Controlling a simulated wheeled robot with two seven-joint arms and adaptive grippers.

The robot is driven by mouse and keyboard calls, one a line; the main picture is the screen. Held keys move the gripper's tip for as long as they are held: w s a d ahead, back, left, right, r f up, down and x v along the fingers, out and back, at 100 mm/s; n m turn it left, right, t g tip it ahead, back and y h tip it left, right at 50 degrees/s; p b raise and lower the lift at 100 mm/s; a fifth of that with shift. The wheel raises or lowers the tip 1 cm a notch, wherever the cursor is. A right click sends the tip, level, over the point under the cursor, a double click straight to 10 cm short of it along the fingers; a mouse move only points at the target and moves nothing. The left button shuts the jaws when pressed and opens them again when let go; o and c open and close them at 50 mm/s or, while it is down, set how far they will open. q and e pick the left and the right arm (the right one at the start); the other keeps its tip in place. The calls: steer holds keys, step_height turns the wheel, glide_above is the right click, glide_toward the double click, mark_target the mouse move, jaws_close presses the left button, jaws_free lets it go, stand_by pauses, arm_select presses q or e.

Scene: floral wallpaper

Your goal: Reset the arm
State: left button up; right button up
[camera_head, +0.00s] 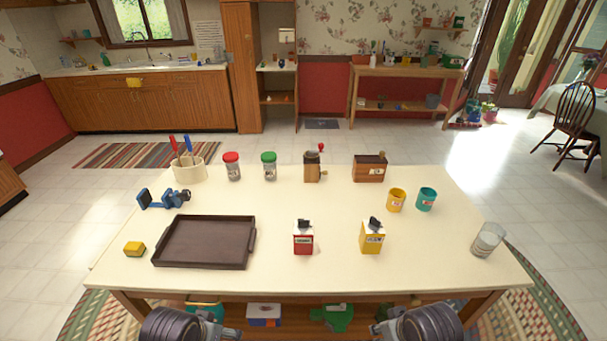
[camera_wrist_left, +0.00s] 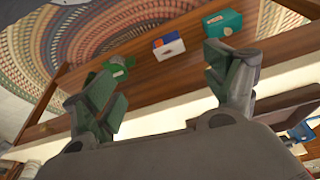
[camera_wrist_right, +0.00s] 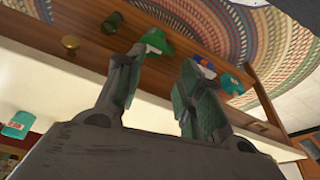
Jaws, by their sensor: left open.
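My left gripper (camera_head: 232,333) is low at the bottom edge of the head view, in front of the table (camera_head: 330,279). In the left wrist view the left gripper (camera_wrist_left: 160,82) has its fingers spread wide with nothing between them. My right gripper (camera_head: 383,330) is at about the same height on the right. In the right wrist view the right gripper (camera_wrist_right: 168,66) has its fingers apart by a narrower gap, and I see nothing held. Both grippers are apart from everything on the tabletop. Most of both arms is out of view.
The tabletop holds a dark tray (camera_head: 205,265), a red box (camera_head: 303,240), a yellow box (camera_head: 372,238), a glass (camera_head: 487,240), a yellow mug (camera_head: 396,200), a teal mug (camera_head: 426,199) and jars. A lower shelf (camera_wrist_left: 150,93) holds small items. The table's front edge is close to both grippers.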

arm_select(q)
step_height(320, 180, down, 32)
steer(key=s+a+g, duration=0.1)
steer(key=s+a, duration=0.1)
arm_select(e)
steer(key=s+d+f+g, duration=0.1)
steer(key=d+f, duration=0.1)
steer(key=f, duration=1.4)
steer(key=s+d+f, duration=0.1)
steer(key=s+f, duration=0.1)
steer(key=f, duration=1.5)
arm_select(q)
steer(key=s+a+f, duration=0.3)
steer(key=s+f, duration=0.7)
steer(key=s, duration=0.1)
steer(key=s+a+f+m+g+y, duration=0.1)
steer(key=s+a+f, duration=0.2)
steer(key=s+f, duration=0.7)
steer(key=shift+s+a, duration=0.4)
arm_select(e)
steer(key=s+d+f, duration=0.3)
steer(key=s+f, duration=0.7)
steer(key=s+d+f+g+h, duration=0.1)
steer(key=s+d+f, duration=0.3)
steer(key=s+f, duration=0.6)
steer(key=shift+s, duration=0.7)
